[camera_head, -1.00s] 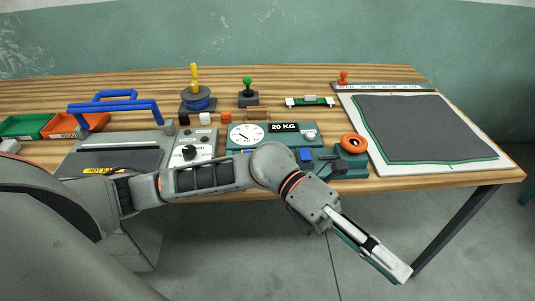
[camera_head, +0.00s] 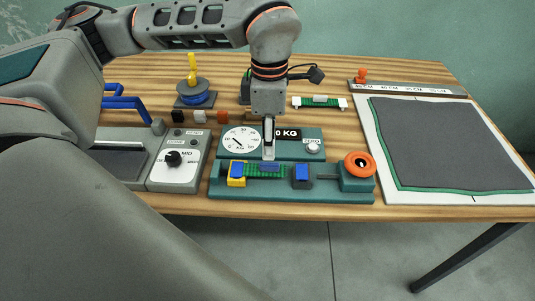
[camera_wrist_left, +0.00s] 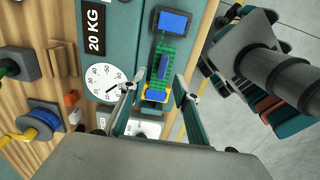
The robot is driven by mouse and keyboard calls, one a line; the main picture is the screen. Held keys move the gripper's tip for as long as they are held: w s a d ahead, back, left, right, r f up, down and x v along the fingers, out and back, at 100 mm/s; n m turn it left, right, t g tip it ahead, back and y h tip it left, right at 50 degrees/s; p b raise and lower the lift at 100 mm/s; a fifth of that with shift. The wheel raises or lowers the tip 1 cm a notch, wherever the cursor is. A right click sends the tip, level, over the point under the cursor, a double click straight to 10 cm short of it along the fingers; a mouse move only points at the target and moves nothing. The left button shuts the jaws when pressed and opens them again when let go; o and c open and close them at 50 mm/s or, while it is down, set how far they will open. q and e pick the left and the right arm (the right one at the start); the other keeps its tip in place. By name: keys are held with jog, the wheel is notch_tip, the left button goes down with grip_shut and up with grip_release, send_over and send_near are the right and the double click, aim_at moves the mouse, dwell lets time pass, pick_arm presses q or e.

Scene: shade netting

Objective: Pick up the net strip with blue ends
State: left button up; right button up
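The green net strip with blue ends (camera_head: 268,171) lies along the teal tension rig at the table's front, with blue blocks at both its ends and a small blue piece at its middle. A yellow part is around its left end. It also shows in the wrist view (camera_wrist_left: 171,50), running up and down. My left gripper (camera_head: 268,156) points down just above and behind the strip's middle. In the wrist view its two fingers (camera_wrist_left: 155,82) are apart with nothing between them gripped. Whether they touch the strip cannot be told. My right gripper is not in view.
Behind the strip is a dial scale (camera_head: 242,140) marked KG. An orange knob (camera_head: 360,164) is at the rig's right end. A control box (camera_head: 178,165) stands left. Another green strip with white ends (camera_head: 320,102) lies farther back. A dark mesh sheet (camera_head: 440,140) lies right.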

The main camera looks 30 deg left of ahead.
aim_at(269, 164)
pick_arm(q)
jog(key=f, duration=0.2)
jog(key=shift+s+f, duration=0.25)
jog(key=shift+f, duration=0.1)
jog(key=f, duration=0.4)
jog(key=shift+d+f, duration=0.15)
jog(key=shift+d, duration=0.05)
jog(key=shift+f, duration=0.35)
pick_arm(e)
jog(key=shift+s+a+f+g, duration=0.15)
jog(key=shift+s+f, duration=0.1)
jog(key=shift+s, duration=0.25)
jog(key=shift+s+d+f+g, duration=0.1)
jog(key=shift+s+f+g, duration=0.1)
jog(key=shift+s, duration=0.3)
pick_arm(q)
jog(key=c, duration=0.6)
jog(key=shift+c, duration=0.6)
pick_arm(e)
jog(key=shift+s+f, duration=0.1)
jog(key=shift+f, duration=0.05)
